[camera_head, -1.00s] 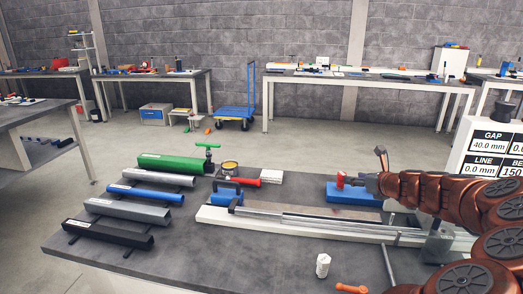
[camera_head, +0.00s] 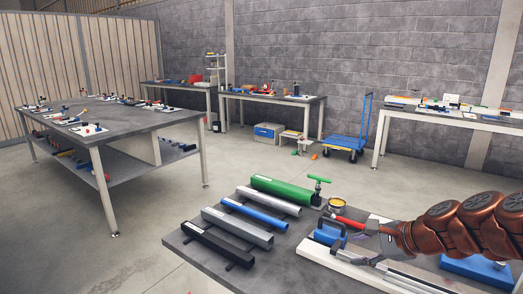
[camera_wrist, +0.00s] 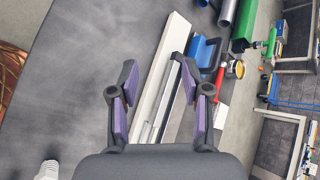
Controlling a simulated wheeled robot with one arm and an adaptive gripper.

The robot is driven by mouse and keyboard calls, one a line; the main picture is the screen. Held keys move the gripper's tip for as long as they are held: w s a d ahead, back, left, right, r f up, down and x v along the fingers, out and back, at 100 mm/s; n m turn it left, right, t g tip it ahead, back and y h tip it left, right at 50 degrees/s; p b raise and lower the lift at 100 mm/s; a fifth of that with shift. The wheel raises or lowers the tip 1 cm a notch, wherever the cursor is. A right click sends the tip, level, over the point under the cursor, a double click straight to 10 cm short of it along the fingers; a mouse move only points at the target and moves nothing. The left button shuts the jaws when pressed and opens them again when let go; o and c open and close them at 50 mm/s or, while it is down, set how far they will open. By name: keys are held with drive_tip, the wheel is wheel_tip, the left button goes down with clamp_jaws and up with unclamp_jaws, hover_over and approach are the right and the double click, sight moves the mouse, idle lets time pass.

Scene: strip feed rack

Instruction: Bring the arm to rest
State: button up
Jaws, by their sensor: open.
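My copper-coloured arm (camera_head: 455,226) reaches in from the right over the near bench. My gripper (camera_head: 357,243) is above the white rail strip, close to a blue block with a dark handle (camera_head: 328,235) at its left end. In the wrist view my gripper (camera_wrist: 154,68) has its two purple-padded fingers spread apart with nothing between them. The pale rail (camera_wrist: 160,75) runs below the fingers, and the blue block (camera_wrist: 203,48) is just beyond the right fingertip. I cannot tell how high the gripper is above the rail.
Green (camera_head: 285,190), blue (camera_head: 255,215), grey (camera_head: 237,228) and black (camera_head: 216,245) bars lie on the bench's left side. A yellow tin (camera_head: 337,206) stands behind the rail. A second blue block (camera_head: 480,268) is under my arm. Open floor (camera_head: 110,265) lies to the left.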

drive_tip(key=s+a+f+n+g+h+p, duration=0.1)
drive_tip(key=s+a+n+g, duration=0.2)
drive_tip(key=s+a+n, duration=0.4)
drive_tip(key=s+a+f+n+g+h+p, duration=0.1)
drive_tip(key=s+a+n+g+p, duration=0.2)
drive_tip(key=s, duration=0.6)
drive_tip(key=s+d+n+g+h, duration=0.3)
drive_tip(key=s+n, duration=0.5)
drive_tip(key=s, duration=0.6)
drive_tip(key=shift+s+f+h+p, duration=0.25)
drive_tip(key=shift+s+h+p, duration=0.1)
drive_tip(key=shift+h, duration=0.15)
